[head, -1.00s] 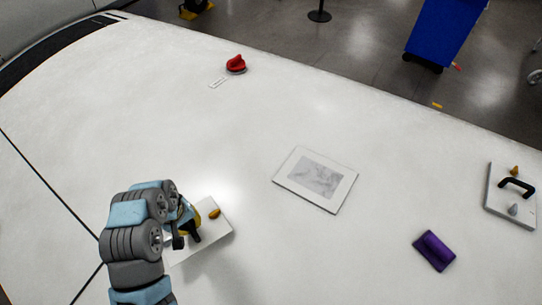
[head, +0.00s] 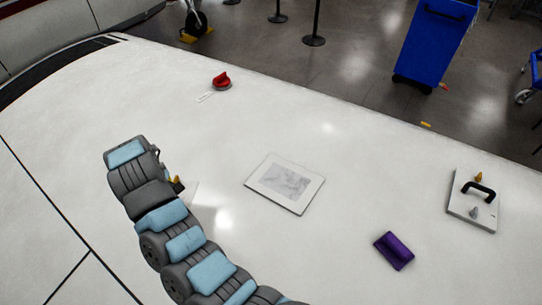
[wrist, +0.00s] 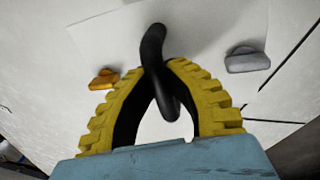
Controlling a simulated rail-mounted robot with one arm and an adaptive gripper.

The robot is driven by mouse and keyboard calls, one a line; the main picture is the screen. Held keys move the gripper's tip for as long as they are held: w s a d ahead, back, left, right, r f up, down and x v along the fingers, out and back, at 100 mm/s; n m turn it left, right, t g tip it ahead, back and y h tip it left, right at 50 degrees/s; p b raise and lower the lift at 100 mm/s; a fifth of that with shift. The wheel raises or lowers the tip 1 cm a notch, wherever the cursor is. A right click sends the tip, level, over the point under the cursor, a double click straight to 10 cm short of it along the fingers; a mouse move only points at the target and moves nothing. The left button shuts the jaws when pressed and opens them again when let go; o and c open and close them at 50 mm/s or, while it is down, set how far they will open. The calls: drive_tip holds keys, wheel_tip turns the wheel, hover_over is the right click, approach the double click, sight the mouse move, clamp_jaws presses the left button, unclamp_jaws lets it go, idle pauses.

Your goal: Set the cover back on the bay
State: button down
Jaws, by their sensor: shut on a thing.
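The cover (wrist: 205,28) is a flat white panel with a black handle (wrist: 153,50), an orange latch (wrist: 103,79) and a grey latch (wrist: 247,61). My gripper (wrist: 163,75) is shut on the handle, its yellow fingers on either side of it. In the head view my arm hides the gripper and most of the cover; a white corner of it (head: 193,190) shows. Whether it touches the surface I cannot tell. The bay (head: 284,183), a white-framed rectangle with a grey patterned middle, lies uncovered to the right of my arm.
A second white panel (head: 459,208) with a black handle and two knobs lies at the far right. A purple block (head: 394,251) lies between it and the bay. A red knob-like object (head: 221,81) stands near the far edge beside a small label. The surface around the bay is clear.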

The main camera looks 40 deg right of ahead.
sight(184, 184)
drive_tip(key=w+d+n, duration=0.1)
drive_tip(key=d, duration=0.1)
drive_tip(key=w+d+r+n, duration=0.1)
drive_tip(key=d+n, duration=0.1)
drive_tip(key=w+d+r+n, duration=0.1)
drive_tip(key=w+d, duration=0.1)
drive_tip(key=shift+d+n+y+p, duration=0.3)
drive_tip(key=shift+d+n+p, duration=0.05)
drive_tip(key=shift+n+p, duration=0.05)
drive_tip(key=s+d+f+n+y+p, duration=0.1)
drive_tip(key=s+d+n, duration=0.45)
drive_tip(key=d, duration=0.85)
drive_tip(key=s+d+n+p, duration=0.1)
drive_tip(key=s+d+n, duration=0.1)
drive_tip(key=s+d, duration=1)
drive_tip(key=shift+w+d+f+b, duration=0.35)
drive_tip(key=shift+w+d+f, duration=0.1)
drive_tip(key=shift+f, duration=0.3)
drive_tip(key=shift+w+d+f+b, duration=0.35)
drive_tip(key=shift+d+f, duration=0.15)
drive_tip(key=shift+f, duration=0.2)
drive_tip(key=shift+w+d+f+b, duration=0.35)
drive_tip(key=shift+d+f, duration=0.1)
drive_tip(key=shift+f, duration=0.45)
drive_tip(key=shift+d+f+b, duration=0.15)
drive_tip(key=shift+f+b, duration=0.05)
drive_tip(key=shift+b, duration=0.55)
drive_tip(key=shift+s+f, duration=0.1)
drive_tip(key=shift+f, duration=1.1)
